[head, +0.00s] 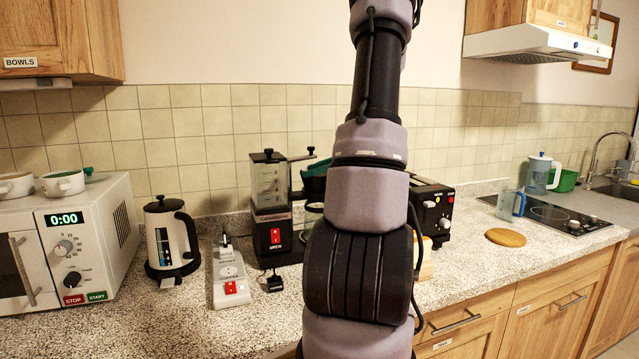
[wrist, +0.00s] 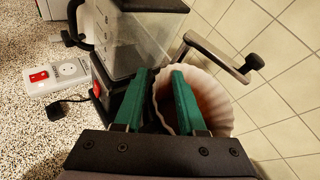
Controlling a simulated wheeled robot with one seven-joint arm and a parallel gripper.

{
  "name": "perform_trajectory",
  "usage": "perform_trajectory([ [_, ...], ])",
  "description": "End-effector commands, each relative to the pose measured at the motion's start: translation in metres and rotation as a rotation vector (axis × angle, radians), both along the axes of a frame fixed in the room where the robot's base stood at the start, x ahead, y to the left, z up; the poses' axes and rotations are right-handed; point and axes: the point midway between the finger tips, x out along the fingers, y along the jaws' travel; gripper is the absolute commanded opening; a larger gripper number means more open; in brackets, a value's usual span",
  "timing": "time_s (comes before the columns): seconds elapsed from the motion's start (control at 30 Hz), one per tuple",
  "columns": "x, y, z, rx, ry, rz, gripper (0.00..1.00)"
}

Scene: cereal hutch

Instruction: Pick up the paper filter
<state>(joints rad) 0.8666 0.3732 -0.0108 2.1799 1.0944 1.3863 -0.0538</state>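The paper filter (wrist: 217,90) is a pale, fluted cup in the wrist view, right of the coffee maker's clear tank (wrist: 128,42). My gripper (wrist: 163,72) has two teal fingers, which stand apart with a gap between them. The filter's left wall shows in that gap, and the right finger overlaps the filter's inside. I cannot tell whether either finger touches the paper. In the head view the coffee maker (head: 271,232) stands behind my arm, which hides its right part. I cannot make out the filter there.
A crank-like arm with a dark knob (wrist: 254,62) passes close above the filter. A power strip (head: 230,275) and a black plug (head: 274,283) lie before the coffee maker. A kettle (head: 170,240) stands left and a black appliance (head: 432,210) right. The front counter is mostly clear.

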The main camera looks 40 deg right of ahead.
Motion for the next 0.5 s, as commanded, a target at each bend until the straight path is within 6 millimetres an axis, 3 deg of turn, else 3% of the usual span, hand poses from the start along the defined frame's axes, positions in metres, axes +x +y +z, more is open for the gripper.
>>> perform_trajectory([
  [0.03,-0.0001,-0.0002,0.0001,0.000,0.000,0.000,0.40],
  [0.07,-0.0002,-0.0002,0.0002,0.000,0.000,0.000,0.32],
  [0.13,-0.0002,-0.0003,0.0003,0.000,0.000,0.000,0.05],
  [0.17,-0.0002,-0.0003,0.0003,0.000,0.000,0.000,0.00],
  [0.5,-0.0004,-0.0004,0.0004,0.000,0.000,-0.001,0.00],
])
